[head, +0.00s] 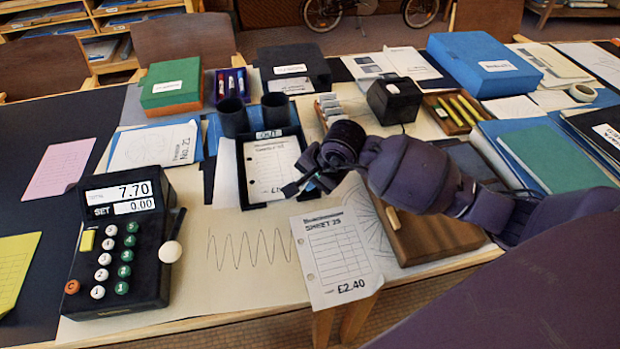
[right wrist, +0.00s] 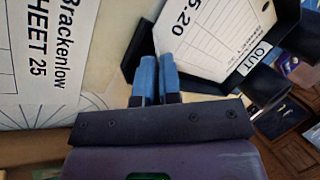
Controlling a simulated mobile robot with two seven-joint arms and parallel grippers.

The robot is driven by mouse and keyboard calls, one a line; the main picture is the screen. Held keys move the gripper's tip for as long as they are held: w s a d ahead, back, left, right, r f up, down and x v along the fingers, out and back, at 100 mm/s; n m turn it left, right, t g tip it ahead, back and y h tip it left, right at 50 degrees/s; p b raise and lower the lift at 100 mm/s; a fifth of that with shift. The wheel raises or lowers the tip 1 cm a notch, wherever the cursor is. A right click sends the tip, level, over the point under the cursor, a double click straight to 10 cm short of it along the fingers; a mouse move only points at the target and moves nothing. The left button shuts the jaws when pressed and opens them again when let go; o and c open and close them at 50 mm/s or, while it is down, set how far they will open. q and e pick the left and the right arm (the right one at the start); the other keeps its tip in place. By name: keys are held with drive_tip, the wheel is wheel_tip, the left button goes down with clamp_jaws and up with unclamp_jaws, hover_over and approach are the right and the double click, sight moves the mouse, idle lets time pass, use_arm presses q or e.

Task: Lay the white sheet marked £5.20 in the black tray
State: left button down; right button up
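The white sheet marked £5.20 (head: 268,160) lies in the black tray (head: 244,188), which has an OUT label at its back. My right forearm and gripper hide part of its price in the head view. In the right wrist view, the sheet (right wrist: 215,40) shows the ending ".20" inside the tray's dark wall. My right gripper (head: 300,187) is at the tray's front right corner. Its two blue fingers (right wrist: 159,60) are close together with a narrow gap and nothing visible held between them. My left gripper is not in view.
Sheet 25 marked £2.40 (head: 338,250) overhangs the table's front edge. A black adding machine (head: 130,245) reading 7.70 stands to the left. Two dark cups (head: 234,117) stand behind the tray, with a wooden board (head: 428,240) to the right. Bare paper (head: 230,285) lies in front.

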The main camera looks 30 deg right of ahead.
drive_tip(key=o, duration=0.4)
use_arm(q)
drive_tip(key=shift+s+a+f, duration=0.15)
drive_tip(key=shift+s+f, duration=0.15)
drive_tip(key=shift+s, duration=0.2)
